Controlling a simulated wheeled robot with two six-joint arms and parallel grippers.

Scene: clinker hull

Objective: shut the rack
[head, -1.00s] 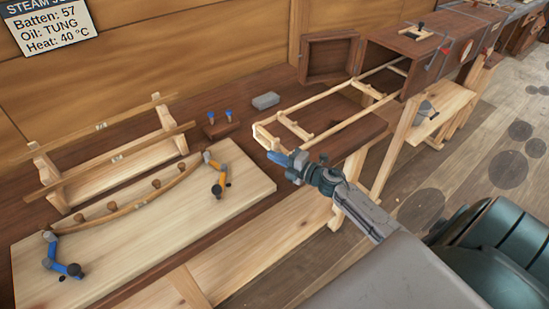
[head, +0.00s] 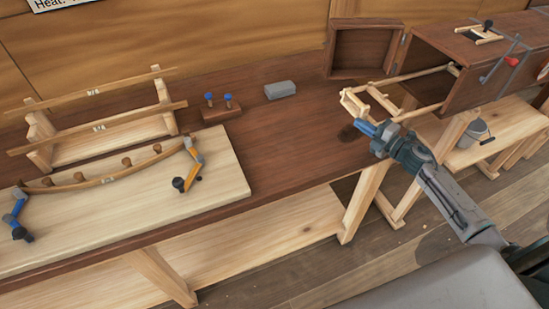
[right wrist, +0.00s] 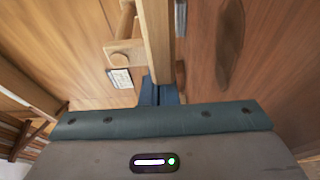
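The rack (head: 382,97) is a pale wooden frame sticking part way out of the open end of the dark brown steam box (head: 455,82). The box door (head: 365,52) stands open to the left of the mouth. My right gripper (head: 365,127) is at the rack's outer end, its blue fingers close together. In the right wrist view the fingers (right wrist: 162,93) look shut, at the end of a pale wooden bar (right wrist: 156,40) of the rack; whether they touch it is unclear. My left gripper is not in view.
A grey block (head: 280,90) and a small stand with blue-topped pegs (head: 222,110) sit on the dark bench. A bending board (head: 220,190) with a curved batten and clamps lies at left. A bucket (head: 476,132) stands on the lower shelf at right.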

